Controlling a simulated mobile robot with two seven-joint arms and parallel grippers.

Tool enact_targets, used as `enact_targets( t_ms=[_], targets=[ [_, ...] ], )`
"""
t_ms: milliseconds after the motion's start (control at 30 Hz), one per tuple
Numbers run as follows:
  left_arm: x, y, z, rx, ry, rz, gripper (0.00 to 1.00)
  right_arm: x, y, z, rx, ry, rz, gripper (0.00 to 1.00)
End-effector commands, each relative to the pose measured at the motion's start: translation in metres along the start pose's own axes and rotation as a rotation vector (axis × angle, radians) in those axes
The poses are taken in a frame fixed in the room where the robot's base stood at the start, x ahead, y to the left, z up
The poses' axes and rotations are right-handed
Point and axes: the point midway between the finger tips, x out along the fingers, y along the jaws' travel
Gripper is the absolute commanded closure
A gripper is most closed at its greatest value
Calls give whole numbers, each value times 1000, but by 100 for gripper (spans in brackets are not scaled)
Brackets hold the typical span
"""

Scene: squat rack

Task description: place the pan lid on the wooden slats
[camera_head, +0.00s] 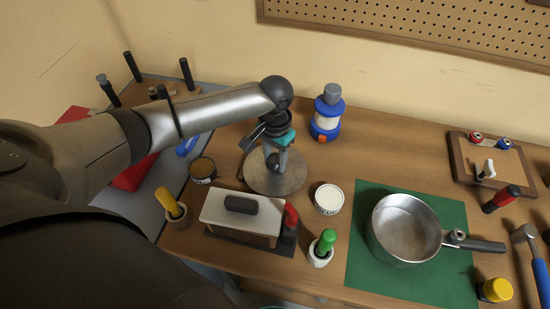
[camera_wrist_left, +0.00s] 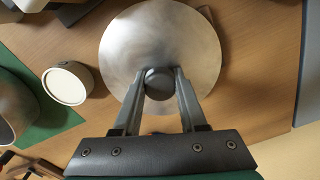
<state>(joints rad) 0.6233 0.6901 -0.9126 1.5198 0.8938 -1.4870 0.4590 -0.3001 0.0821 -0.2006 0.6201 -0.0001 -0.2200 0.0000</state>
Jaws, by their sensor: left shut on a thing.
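The pan lid (camera_head: 285,180) is a round brushed-metal disc with a dark knob, above the wooden workbench left of the pan. It fills the upper middle of the left wrist view (camera_wrist_left: 190,40). My left gripper (camera_head: 272,158) points down and is shut on the lid's knob; both fingers clasp it in the left wrist view (camera_wrist_left: 160,82). I cannot tell whether the lid touches anything below. A small brown edge shows beside the lid in the left wrist view; whether it belongs to the slats is unclear. My right gripper is not in view.
The saucepan (camera_head: 403,228) stands on a green mat (camera_head: 360,275) at right. A white-topped jar (camera_head: 328,198), a brown-topped tin (camera_head: 203,169), a white block (camera_head: 228,210) and a blue lantern-like bottle (camera_head: 327,115) surround the lid. A pegged wooden piece (camera_head: 150,92) is at back left.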

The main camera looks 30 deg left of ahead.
Motion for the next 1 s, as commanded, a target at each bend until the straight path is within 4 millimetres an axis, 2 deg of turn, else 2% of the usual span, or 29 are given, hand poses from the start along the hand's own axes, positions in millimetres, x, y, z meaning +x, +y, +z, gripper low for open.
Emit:
enact_targets(
  t_ms=[200,233,467,800,867,1000],
  targets=[
    [2,0,0,0,0,0,100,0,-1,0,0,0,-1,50],
    [2,0,0,0,0,0,57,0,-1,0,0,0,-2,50],
    [2,0,0,0,0,0,31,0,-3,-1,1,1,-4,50],
    [-2,0,0,0,2,0,29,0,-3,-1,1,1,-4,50],
    [-9,0,-1,1,3,1,29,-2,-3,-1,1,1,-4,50],
    [-35,0,-2,1,5,0,29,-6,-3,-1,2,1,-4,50]
  ],
)
